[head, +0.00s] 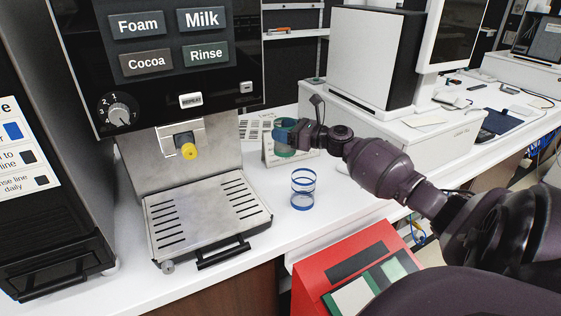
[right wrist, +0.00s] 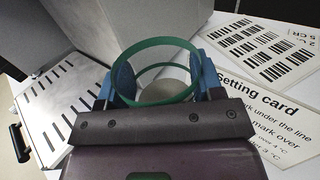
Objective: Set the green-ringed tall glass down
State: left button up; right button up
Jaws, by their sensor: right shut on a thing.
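The green-ringed tall glass (right wrist: 152,45) is clear, with a green rim and another green band. In the right wrist view it stands between the two blue fingertips of my right gripper (right wrist: 165,78), which is shut on it. In the head view my right gripper (head: 290,134) reaches in from the right over the counter, just right of the coffee machine. The glass (head: 284,152) is partly hidden there by the fingers. I cannot tell whether its base touches the counter. My left gripper is not in view.
A blue-ringed glass (head: 302,190) stands on the white counter (head: 262,262) nearer me. The coffee machine's drip tray (head: 205,215) is empty. A setting card (right wrist: 270,120) and a barcode sheet (right wrist: 262,45) are close to the held glass. A red stand (head: 310,272) is in front.

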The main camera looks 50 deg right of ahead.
notch_tip(320, 180, down, 3)
jog(key=shift+f+b, duration=0.15)
jog(key=shift+b, duration=0.2)
jog(key=shift+f, duration=0.35)
notch_tip(320, 180, down, 6)
jog(key=shift+r+b, duration=0.25)
jog(key=shift+b, duration=0.7)
jog(key=shift+r, duration=0.1)
jog(key=o, duration=0.6)
jog(key=shift+f, duration=0.25)
jog(key=shift+c, duration=0.2)
jog(key=o, duration=0.5)
jog(key=shift+c, duration=0.2)
